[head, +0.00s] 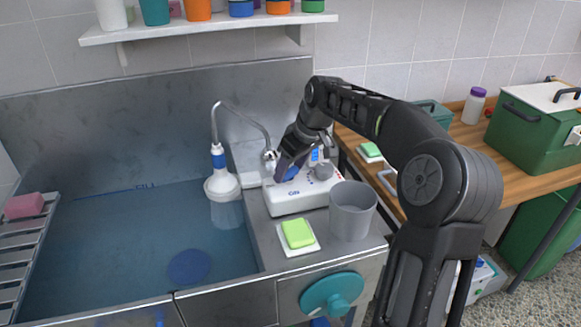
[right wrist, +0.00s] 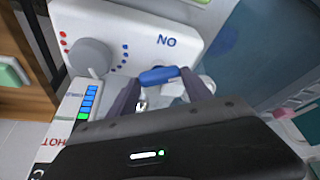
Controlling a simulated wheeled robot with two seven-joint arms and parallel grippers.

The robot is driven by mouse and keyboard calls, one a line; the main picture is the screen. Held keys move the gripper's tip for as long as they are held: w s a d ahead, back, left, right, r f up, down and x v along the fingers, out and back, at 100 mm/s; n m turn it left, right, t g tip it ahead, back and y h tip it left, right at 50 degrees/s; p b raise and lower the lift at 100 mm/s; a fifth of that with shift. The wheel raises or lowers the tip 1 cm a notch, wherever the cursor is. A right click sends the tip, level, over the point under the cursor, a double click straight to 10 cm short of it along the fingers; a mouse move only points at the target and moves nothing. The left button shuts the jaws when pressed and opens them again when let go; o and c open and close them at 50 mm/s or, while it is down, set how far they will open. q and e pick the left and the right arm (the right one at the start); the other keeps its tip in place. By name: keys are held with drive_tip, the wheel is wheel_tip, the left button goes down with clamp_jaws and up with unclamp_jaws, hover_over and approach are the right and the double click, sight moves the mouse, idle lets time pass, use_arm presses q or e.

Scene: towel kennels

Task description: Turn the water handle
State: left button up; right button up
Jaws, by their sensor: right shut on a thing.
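The white control box (head: 300,194) stands on the metal ledge beside the sink. It has a grey round knob (head: 322,173) with red and blue dots around it; the knob also shows in the right wrist view (right wrist: 90,58). A small blue handle (right wrist: 158,75) sits near the lettering on the box. My right gripper (head: 287,170) is down at the box. In the right wrist view its two fingers (right wrist: 162,88) stand on either side of the blue handle and are shut on it. My left gripper is not in view.
A metal sink (head: 150,235) of water with a white shower head (head: 221,182) lies left. A grey cup (head: 352,211) and a green sponge (head: 297,233) are close in front of the box. A teal wheel (head: 331,292) is on the cabinet front. A shelf (head: 205,30) hangs above.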

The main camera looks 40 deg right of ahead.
drive_tip(key=c, duration=0.5)
drive_tip(key=shift+c, duration=0.2)
drive_tip(key=shift+m, duration=0.3)
drive_tip(key=shift+a+m+h+b, duration=0.15)
drive_tip(key=shift+m+h+b, duration=0.35)
drive_tip(key=shift+m, duration=0.5)
drive_tip(key=shift+m+h, duration=0.7)
drive_tip(key=shift+m, duration=1.1)
drive_tip(key=o, duration=1.4)
drive_tip(key=shift+c, duration=0.2)
